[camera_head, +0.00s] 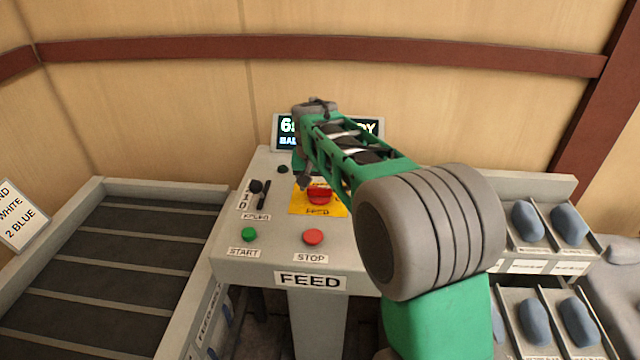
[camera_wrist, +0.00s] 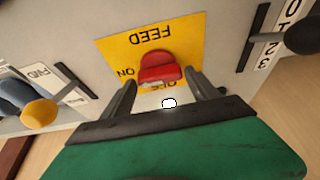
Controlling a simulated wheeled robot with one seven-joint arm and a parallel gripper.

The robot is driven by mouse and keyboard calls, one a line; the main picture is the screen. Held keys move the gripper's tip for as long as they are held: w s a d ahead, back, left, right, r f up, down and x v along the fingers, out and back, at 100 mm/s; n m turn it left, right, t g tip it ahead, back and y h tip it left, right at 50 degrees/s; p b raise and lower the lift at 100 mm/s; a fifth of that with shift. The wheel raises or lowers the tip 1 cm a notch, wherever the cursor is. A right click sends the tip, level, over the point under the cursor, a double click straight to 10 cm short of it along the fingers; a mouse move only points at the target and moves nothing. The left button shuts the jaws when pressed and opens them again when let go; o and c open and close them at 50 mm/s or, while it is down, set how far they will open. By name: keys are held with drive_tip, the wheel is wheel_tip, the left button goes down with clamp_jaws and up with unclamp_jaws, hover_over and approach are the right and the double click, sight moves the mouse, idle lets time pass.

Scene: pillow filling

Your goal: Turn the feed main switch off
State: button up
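The feed main switch (camera_head: 320,194) is a red handle on a yellow plate marked FEED on the grey console, partly hidden by my arm in the head view. In the head view my gripper (camera_head: 304,182) is just above the plate's left part.
A black lever (camera_head: 257,187) in a slot stands left of the plate. A green START button (camera_head: 249,234) and red STOP button (camera_head: 313,237) are nearer the front. A yellow knob (camera_wrist: 40,113) shows at left in the wrist view. A display (camera_head: 290,128) stands behind; my arm covers part of it.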

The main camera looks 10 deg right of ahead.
drive_tip(key=c, duration=1)
drive_tip(key=shift+n, duration=0.3)
drive_tip(key=n, duration=0.1)
drive_tip(key=n+y+b, duration=0.1)
drive_tip(key=n, duration=0.1)
drive_tip(key=shift+d+y, duration=0.2)
drive_tip(key=shift+y, duration=0.1)
drive_tip(key=n+y, duration=0.1)
drive_tip(key=n, duration=0.4)
drive_tip(key=shift+d+r+y, duration=0.1)
drive_tip(key=shift+y, duration=0.3)
drive_tip(key=n+g+y+p, duration=0.1)
drive_tip(key=n+p, duration=0.3)
drive_tip(key=n, duration=0.1)
drive_tip(key=shift+w+d+r, duration=0.1)
drive_tip(key=shift+w, duration=0.05)
drive_tip(key=n+g+y+p, duration=0.1)
drive_tip(key=n+p, duration=0.2)
drive_tip(key=n, duration=0.1)
drive_tip(key=shift+g+p, duration=0.35)
drive_tip(key=shift+g, duration=0.05)
drive_tip(key=shift+f+n, duration=0.2)
drive_tip(key=shift+n, duration=0.1)
drive_tip(key=o, duration=1.4)
